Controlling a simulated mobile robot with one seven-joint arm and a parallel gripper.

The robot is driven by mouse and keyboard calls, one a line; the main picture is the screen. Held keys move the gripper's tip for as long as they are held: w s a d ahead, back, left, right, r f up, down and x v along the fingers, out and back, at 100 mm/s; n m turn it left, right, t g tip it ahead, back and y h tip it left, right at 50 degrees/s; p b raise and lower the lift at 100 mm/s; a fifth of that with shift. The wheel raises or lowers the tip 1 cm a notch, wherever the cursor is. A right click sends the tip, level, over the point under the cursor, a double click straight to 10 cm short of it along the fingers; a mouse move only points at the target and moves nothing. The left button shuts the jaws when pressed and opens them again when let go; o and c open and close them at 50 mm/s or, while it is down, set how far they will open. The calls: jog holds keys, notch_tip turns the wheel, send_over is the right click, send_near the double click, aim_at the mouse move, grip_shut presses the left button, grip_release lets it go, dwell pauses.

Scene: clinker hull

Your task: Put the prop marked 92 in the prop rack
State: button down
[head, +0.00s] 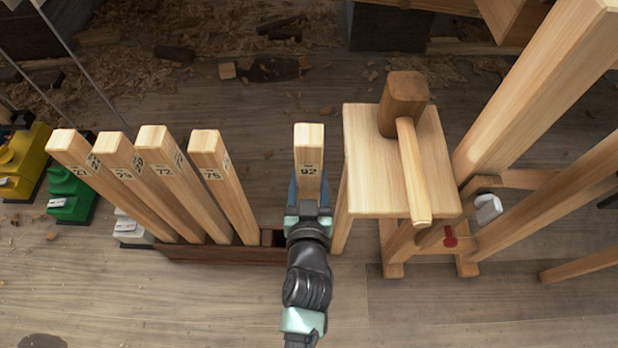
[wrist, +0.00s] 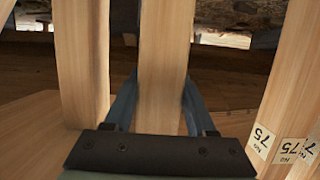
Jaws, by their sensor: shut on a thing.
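The prop marked 92 (head: 309,143) is a pale square wooden post with its number label near the top. It stands about upright in the head view. My gripper (head: 309,192) is shut on it below the label. In the wrist view the same prop (wrist: 163,60) runs between the two blue fingers of my gripper (wrist: 157,105). The prop rack (head: 220,252) is a low dark wooden base. Several props stand in it, among them the prop marked 75 (head: 222,185). A dark opening (head: 272,238) shows at its right end, beside my gripper. The foot of prop 92 is hidden behind my arm.
A wooden stool (head: 365,185) with a mallet (head: 404,105) on it stands close right of prop 92. Large slanted timbers (head: 540,85) are further right. Green (head: 70,195) and yellow (head: 22,160) things stand at the far left. Shavings litter the floor behind.

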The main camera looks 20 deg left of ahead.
jog(key=shift+f+b, duration=0.3)
jog(key=shift+b, duration=0.05)
jog(key=shift+c, duration=1.4)
grip_release()
jog(key=shift+o, duration=0.7)
jog(key=shift+s+f, duration=0.1)
jog(key=shift+f, duration=0.15)
jog(key=p+v, duration=0.3)
jog(key=v, duration=1)
jog(key=shift+r, duration=0.1)
